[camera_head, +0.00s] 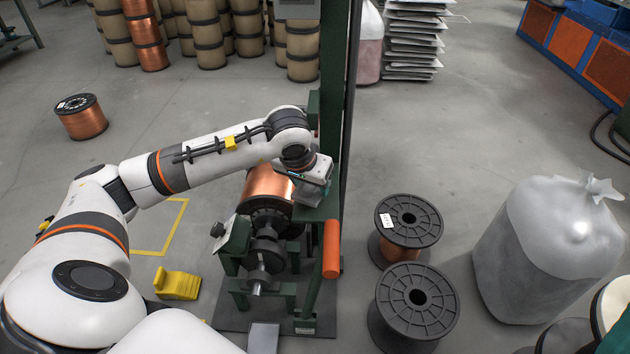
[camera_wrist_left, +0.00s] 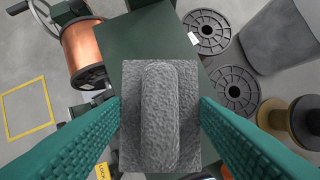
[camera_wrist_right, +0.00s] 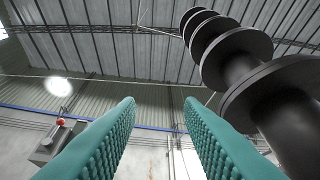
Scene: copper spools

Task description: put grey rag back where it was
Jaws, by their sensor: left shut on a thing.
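The grey rag (camera_wrist_left: 160,115) is a rough, folded block with a rounded ridge. In the left wrist view it sits between the two green fingers of my left gripper (camera_wrist_left: 158,104), which is shut on it. In the head view my left gripper (camera_head: 312,178) is above the green machine stand, right of the copper spool (camera_head: 268,183). The flat green top (camera_wrist_left: 150,45) of the stand shows behind the rag in the left wrist view. I cannot tell whether the rag touches it. My right gripper (camera_wrist_right: 160,108) is open and empty, pointing up toward the ceiling.
A green post (camera_head: 333,90) rises beside my left gripper, and an orange handle (camera_head: 331,248) hangs in front. Two black-flanged spools (camera_head: 410,220) (camera_head: 417,300) and a large wrapped bag (camera_head: 545,250) stand to the right. A yellow block (camera_head: 177,284) lies on the floor at left.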

